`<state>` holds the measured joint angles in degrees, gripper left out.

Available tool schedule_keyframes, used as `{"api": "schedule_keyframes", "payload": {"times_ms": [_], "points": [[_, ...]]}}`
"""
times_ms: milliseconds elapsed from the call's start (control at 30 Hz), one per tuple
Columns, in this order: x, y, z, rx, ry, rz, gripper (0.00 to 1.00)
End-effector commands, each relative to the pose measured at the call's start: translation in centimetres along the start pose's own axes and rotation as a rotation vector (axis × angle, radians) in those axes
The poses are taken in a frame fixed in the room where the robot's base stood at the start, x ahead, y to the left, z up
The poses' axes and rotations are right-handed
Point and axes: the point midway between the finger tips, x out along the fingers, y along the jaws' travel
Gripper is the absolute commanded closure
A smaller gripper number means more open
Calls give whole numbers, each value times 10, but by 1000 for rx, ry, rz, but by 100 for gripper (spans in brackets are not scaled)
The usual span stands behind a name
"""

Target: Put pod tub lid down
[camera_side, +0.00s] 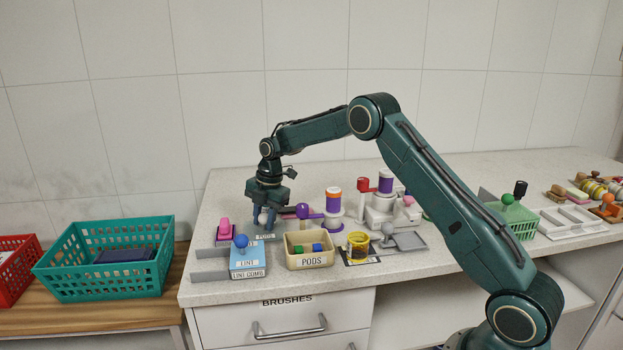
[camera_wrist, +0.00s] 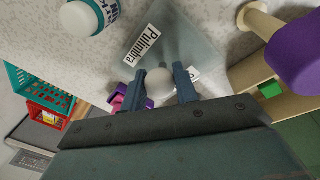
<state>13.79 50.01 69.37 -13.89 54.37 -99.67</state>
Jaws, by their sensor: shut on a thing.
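My gripper (camera_side: 263,222) is shut on the white ball knob of the pod tub lid (camera_side: 264,237). In the wrist view the fingers (camera_wrist: 160,90) close on both sides of the knob (camera_wrist: 160,82), and the lid is a flat, see-through grey plate (camera_wrist: 190,45). The lid is low over the counter, behind the blue lint box; I cannot tell whether it touches the counter. The cream pod tub (camera_side: 309,264), labelled PODS, stands open to the right, with blue and green pods inside. The tub's edge also shows at the right of the wrist view (camera_wrist: 245,75).
A blue lint box (camera_side: 248,262) with a blue ball stands in front of the lid. A pink-knobbed item (camera_side: 225,231) is at its left. Purple-topped things (camera_side: 333,203) stand to the right. A teal basket (camera_side: 105,265) is beyond the counter's left edge.

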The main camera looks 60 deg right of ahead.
Motion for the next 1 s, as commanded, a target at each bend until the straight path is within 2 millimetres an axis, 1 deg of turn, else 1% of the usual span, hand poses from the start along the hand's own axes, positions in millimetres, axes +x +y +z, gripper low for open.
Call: {"api": "schedule_keyframes", "payload": {"times_ms": [267,300,367,400,633,767,867,1000], "points": [[3,0,0,1,0,0,93],[3,0,0,1,0,1,63],[3,0,0,1,0,1,51],[3,0,0,0,0,1,49],[2,0,0,0,0,0,49],[-1,0,0,0,0,1,49],[-7,1,0,0,0,2,49],[-21,1,0,1,-1,3,49]]}}
